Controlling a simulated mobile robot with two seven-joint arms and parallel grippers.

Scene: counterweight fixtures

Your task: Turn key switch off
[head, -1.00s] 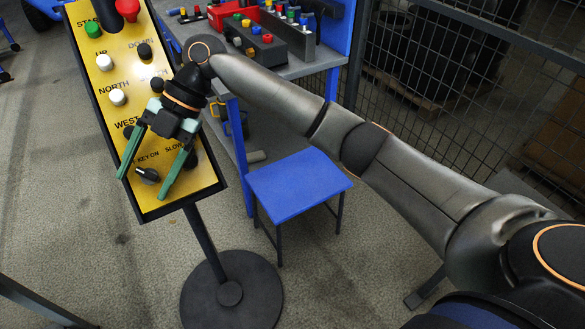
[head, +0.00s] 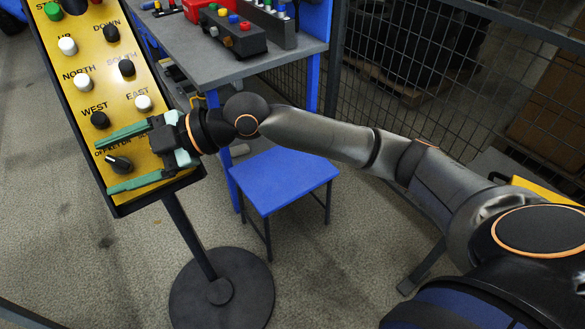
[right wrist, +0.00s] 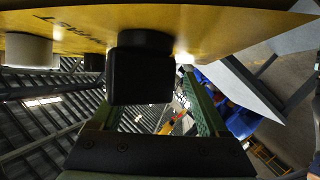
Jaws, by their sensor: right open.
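The key switch is a black knob (head: 119,165) near the bottom of the tilted yellow control panel (head: 122,93), beside a partly covered OFF/KEY/ON label. My right gripper (head: 105,166) reaches in from the right, its green fingers open. One finger lies above the knob and the other below it, with gaps showing on both sides. In the right wrist view, a dark squarish knob (right wrist: 140,72) fills the middle, ahead of the gripper base and between the finger lines. It matches the key switch. My left gripper is not in view.
Other panel controls are close by: the black WEST button (head: 99,120) and the white EAST button (head: 143,103). A stand with a round base (head: 240,290) holds the panel. A blue stool (head: 280,180) and a grey workbench (head: 210,58) stand to the right, with a mesh fence behind.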

